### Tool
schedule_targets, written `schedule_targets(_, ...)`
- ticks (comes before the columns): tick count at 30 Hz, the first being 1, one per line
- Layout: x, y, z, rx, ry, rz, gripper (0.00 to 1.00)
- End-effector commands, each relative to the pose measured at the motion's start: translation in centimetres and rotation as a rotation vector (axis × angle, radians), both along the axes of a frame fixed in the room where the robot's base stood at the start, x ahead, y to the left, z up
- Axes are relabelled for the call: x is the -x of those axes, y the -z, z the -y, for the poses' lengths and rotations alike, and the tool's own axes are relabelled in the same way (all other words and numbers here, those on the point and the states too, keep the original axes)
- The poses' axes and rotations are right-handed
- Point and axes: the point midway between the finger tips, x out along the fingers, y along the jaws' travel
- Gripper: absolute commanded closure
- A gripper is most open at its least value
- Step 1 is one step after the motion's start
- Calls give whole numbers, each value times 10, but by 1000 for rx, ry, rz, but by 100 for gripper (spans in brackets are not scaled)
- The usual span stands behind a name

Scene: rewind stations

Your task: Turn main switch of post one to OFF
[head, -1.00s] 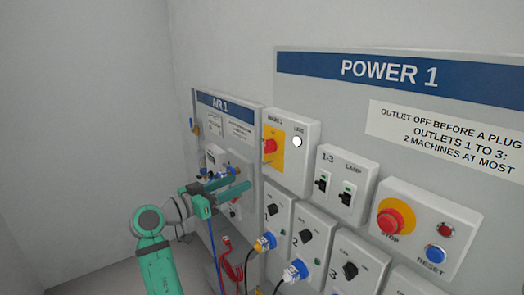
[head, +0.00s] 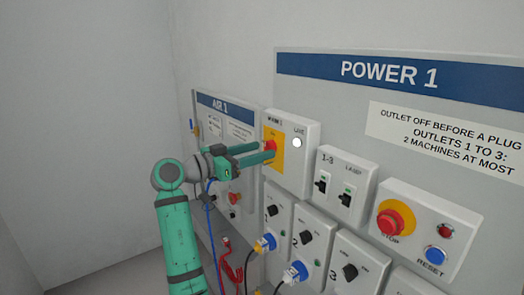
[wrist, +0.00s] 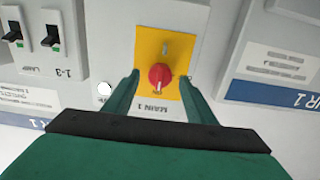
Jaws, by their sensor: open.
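The main switch (head: 269,147) is a red rotary knob on a yellow plate in the MAIN 1 box (head: 305,146), on the POWER 1 panel. In the wrist view the red knob (wrist: 160,76) sits on the yellow plate, with its pointer towards the ON mark near the MAIN 1 lettering. My gripper (head: 271,152) is open in front of the knob. In the wrist view the fingers of my gripper (wrist: 158,80) stand to the left and right of the knob, with gaps; contact is not visible. A white LIVE lamp (head: 297,142) is beside the plate.
The 1-3 and LAMP breakers (head: 335,190) are right of the box. A red STOP button (head: 391,221) and blue RESET button (head: 436,254) are further right. Outlets with blue plugs (head: 265,243) and cables hang below. The AIR 1 panel (head: 233,112) is behind my arm.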

Motion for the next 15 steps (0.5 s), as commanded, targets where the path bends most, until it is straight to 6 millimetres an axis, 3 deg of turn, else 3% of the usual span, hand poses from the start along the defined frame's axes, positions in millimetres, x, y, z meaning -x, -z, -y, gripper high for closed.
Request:
schedule_targets(6, -10, 0, 13, 0, -1, 0, 49)
schedule_targets(15, -11, 0, 15, 1, -1, 1, 49)
